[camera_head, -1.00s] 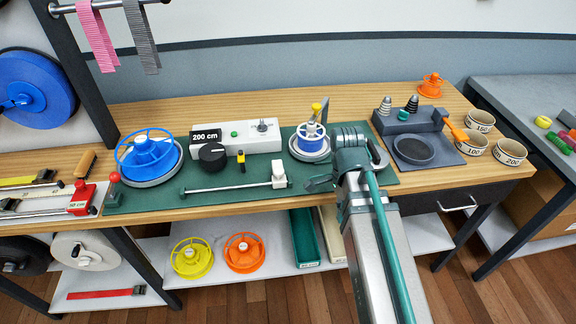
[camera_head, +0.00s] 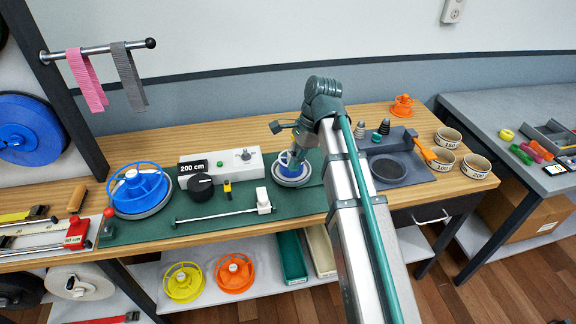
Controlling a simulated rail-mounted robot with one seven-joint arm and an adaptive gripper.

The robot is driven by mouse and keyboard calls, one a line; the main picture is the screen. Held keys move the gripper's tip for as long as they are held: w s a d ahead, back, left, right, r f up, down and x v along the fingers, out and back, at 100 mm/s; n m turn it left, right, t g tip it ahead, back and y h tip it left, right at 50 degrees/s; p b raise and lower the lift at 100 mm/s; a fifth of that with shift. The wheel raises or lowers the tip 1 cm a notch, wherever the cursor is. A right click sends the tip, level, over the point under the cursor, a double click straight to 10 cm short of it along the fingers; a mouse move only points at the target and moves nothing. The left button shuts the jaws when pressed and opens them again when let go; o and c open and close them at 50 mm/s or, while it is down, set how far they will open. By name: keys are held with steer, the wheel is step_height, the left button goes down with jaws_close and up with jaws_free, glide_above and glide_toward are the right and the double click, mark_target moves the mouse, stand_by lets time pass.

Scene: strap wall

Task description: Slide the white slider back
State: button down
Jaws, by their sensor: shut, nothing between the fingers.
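The white slider (camera_head: 263,200) is a small upright block at the right end of a thin metal rail (camera_head: 215,216) on the green mat (camera_head: 318,197). The rail runs left to a dark end near the mat's front edge. My gripper (camera_head: 292,158) points down over the small blue-and-white spool (camera_head: 291,174), behind and right of the slider and apart from it. It is shut and looks empty. Its fingertips are small and partly blend with the spool, so I cannot tell whether they touch it.
A white box (camera_head: 221,169) with a black knob and a "200 cm" display stands behind the rail. A large blue spool (camera_head: 138,188) is at left. A grey stand (camera_head: 388,170) and labelled cups (camera_head: 476,167) are at right.

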steer(key=p, duration=0.1)
glide_toward(269, 203)
steer(key=d+f, duration=0.2)
steer(key=f, duration=0.1)
steer(key=shift+w+d+f, duration=0.3)
steer(key=shift+w, duration=0.05)
steer(key=shift+s+a+f+p, duration=0.15)
steer(key=shift+a+p, duration=0.1)
steer(key=shift+a, duration=0.4)
steer(key=shift+s+a+f+p, duration=0.15)
steer(key=shift+a+p, duration=0.1)
steer(key=shift+a, duration=0.35)
steer(key=shift+s+a+f+p, duration=0.1)
steer(key=shift+s+a+p, duration=0.15)
steer(key=shift+a, duration=0.4)
